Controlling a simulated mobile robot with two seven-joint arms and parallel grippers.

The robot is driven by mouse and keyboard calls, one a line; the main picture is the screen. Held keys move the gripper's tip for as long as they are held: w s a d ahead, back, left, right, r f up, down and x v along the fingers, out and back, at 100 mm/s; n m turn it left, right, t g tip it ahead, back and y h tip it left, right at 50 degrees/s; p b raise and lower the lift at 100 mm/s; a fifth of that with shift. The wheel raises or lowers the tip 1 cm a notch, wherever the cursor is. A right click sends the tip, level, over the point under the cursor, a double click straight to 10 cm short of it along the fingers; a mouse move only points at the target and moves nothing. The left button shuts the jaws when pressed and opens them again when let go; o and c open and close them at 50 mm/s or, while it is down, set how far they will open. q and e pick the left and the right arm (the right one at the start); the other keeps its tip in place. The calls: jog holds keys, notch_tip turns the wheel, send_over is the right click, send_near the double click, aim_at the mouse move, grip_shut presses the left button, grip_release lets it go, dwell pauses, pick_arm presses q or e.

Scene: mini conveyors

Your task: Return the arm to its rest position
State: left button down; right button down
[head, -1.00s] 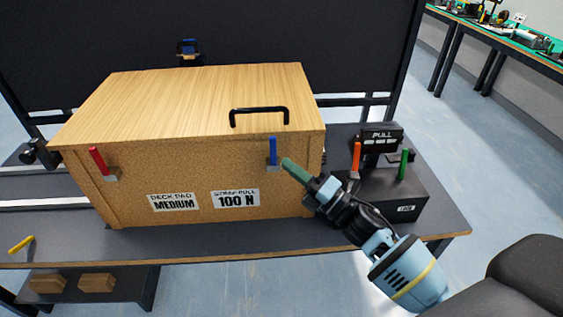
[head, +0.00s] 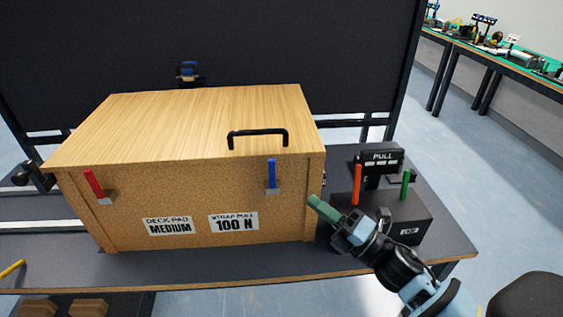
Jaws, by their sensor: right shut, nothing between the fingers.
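My right gripper (head: 324,208) is shut and empty, its green fingers together. It is in front of the right end of the wooden box's front face, and I cannot tell whether it touches anything. My right arm (head: 395,264) comes in from the lower right. My left gripper is not in the head view. The wooden box (head: 190,130) stands on the dark table with a black handle (head: 258,133) on its top. Its front carries a red lever (head: 94,184), a blue lever (head: 271,174) and labels reading "DECK PAD MEDIUM" and "STRAP PULL 100 N".
A black unit (head: 408,222) with an orange lever (head: 357,184), a green lever (head: 405,185) and a "PULL" display (head: 382,158) stands right of the box, close to my right arm. A dark panel (head: 220,45) rises behind.

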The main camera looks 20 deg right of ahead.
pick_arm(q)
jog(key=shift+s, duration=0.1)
